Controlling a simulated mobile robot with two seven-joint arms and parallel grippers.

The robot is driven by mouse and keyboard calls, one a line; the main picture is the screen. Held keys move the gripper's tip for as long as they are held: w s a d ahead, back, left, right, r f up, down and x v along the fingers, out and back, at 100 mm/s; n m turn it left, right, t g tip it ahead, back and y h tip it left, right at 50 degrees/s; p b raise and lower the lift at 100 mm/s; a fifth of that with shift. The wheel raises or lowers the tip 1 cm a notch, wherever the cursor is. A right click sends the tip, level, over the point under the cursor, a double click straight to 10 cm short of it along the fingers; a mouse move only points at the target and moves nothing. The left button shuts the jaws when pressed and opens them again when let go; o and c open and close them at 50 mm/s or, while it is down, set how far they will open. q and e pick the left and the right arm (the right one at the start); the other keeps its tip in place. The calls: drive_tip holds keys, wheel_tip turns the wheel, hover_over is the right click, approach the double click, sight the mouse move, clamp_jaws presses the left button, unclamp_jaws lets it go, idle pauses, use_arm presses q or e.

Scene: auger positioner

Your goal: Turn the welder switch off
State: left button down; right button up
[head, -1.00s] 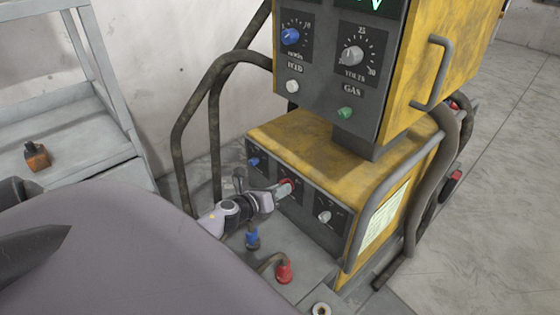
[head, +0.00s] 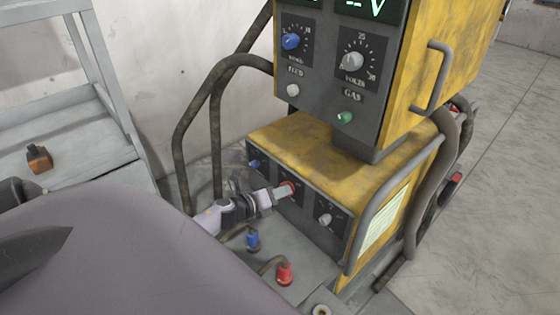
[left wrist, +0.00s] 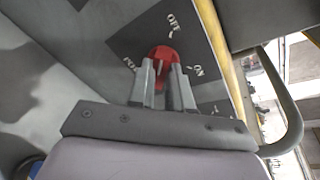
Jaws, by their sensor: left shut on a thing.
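The welder (head: 330,150) is a worn yellow box with a dark front panel. A red switch knob (head: 290,187) sits in the middle of its lower panel. In the left wrist view the red knob (left wrist: 164,54) has OFF and ON labels around it, and a third label at left that I cannot read surely. My left gripper (head: 279,193) reaches the knob from the left. In the left wrist view its two fingers (left wrist: 163,84) are closed on the knob, one on each side. The fingers hide the knob's lower part. My right gripper is not in view.
A blue knob (head: 255,163) and a white knob (head: 325,219) flank the red one. Blue (head: 252,240) and red (head: 284,273) cable plugs stand below the panel. The upper control unit (head: 335,75) overhangs behind. A bent handle (head: 385,205) runs along the right side.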

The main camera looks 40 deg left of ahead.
use_arm(q)
drive_tip(key=c, duration=1.1)
unclamp_jaws()
drive_tip(key=shift+o, duration=0.2)
drive_tip(key=p+v, duration=0.1)
drive_tip(key=v, duration=0.6)
